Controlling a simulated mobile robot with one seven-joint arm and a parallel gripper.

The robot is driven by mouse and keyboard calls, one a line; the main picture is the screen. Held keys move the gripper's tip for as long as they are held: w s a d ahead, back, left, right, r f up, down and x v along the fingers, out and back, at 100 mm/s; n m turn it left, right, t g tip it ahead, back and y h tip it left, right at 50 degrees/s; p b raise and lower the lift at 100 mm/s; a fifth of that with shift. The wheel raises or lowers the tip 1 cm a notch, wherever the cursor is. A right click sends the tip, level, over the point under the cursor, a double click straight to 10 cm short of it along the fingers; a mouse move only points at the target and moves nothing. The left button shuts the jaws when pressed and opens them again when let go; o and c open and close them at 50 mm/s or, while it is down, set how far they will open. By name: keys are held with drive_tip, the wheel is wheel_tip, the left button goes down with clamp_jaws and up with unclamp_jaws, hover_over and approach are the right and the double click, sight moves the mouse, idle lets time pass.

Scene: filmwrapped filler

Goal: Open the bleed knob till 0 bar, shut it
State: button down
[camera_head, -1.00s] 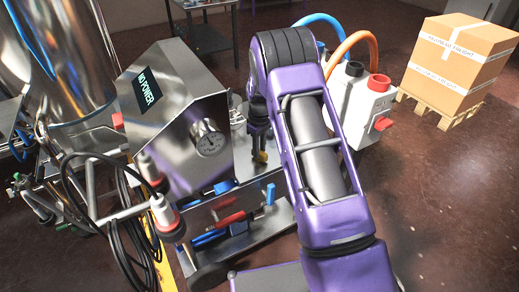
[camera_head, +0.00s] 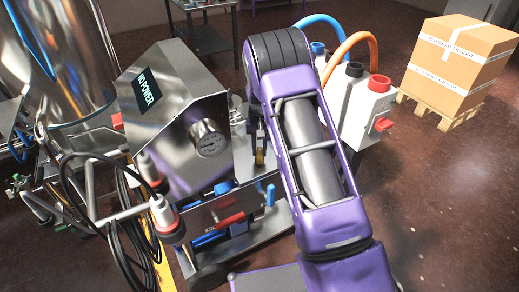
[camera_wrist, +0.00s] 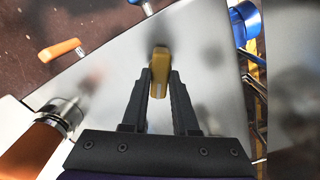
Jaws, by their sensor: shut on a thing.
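A yellow knob (camera_wrist: 160,68), seemingly the bleed knob, stands on a steel plate in the wrist view. My gripper (camera_wrist: 161,84) has its two dark fingers on either side of the knob's near end and is shut on it. In the head view the yellow knob (camera_head: 259,158) is small, right of the gauge, with my gripper (camera_head: 257,143) at it, partly hidden by my purple arm. The round pressure gauge (camera_head: 208,138) sits on the steel cabinet's front; its needle is too small to read surely.
The steel cabinet (camera_head: 180,100) has a "NO POWER" display (camera_head: 147,90). A red handle (camera_head: 230,218) and a blue handle (camera_head: 270,194) are below the plate. Black cables hang at left. A white box (camera_head: 360,105) with hoses stands behind my arm. A carton (camera_head: 458,60) rests on a pallet.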

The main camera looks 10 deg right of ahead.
sight(260, 152)
drive_tip(key=shift+m, duration=1.1)
drive_tip(key=c, duration=0.7)
unclamp_jaws()
wheel_tip(260, 152, up, 18)
drive_tip(key=shift+f+p, duration=0.25)
drive_tip(key=shift+p, duration=0.85)
